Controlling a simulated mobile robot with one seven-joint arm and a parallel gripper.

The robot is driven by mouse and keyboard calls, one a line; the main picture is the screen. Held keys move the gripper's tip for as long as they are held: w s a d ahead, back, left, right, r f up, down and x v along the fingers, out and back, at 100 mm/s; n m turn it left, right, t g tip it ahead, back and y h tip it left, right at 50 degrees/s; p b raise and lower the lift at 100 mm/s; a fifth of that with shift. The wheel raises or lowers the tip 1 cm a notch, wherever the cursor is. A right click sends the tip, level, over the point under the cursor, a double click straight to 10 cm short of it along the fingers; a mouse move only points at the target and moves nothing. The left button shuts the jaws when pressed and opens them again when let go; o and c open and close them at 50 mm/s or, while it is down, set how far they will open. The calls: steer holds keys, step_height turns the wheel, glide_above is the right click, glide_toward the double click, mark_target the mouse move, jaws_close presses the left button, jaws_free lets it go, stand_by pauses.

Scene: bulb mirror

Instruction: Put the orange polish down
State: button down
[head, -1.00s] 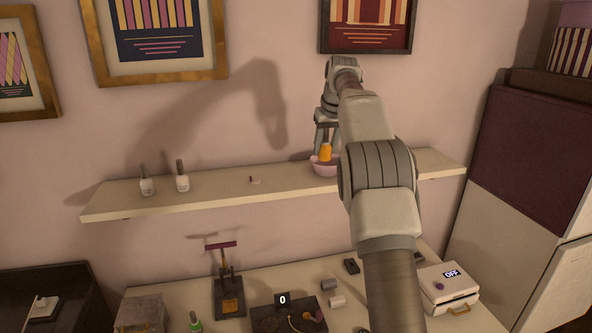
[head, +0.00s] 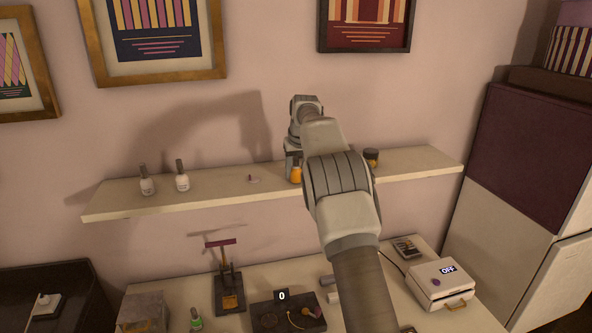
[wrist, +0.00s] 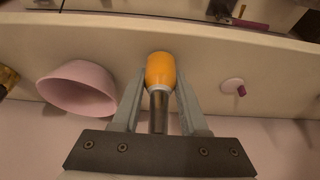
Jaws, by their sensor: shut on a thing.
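The orange polish (head: 296,175) is a small orange bottle with a grey metallic cap. My gripper (head: 293,161) is shut on it at the shelf, left of my forearm in the head view. In the wrist view the orange polish (wrist: 160,72) sits between the two fingers of my gripper (wrist: 158,100), which hold it by the cap. The bottle is at or just above the pale shelf (head: 225,192); I cannot tell whether it touches. My arm hides part of the shelf.
In the wrist view a pink bowl (wrist: 78,88) is left of the bottle and a small white disc with a purple knob (wrist: 233,87) is right.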

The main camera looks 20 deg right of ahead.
steer(key=shift+f, duration=0.2)
steer(key=shift+c, duration=2.2)
jaws_free()
steer(key=shift+r, duration=0.1)
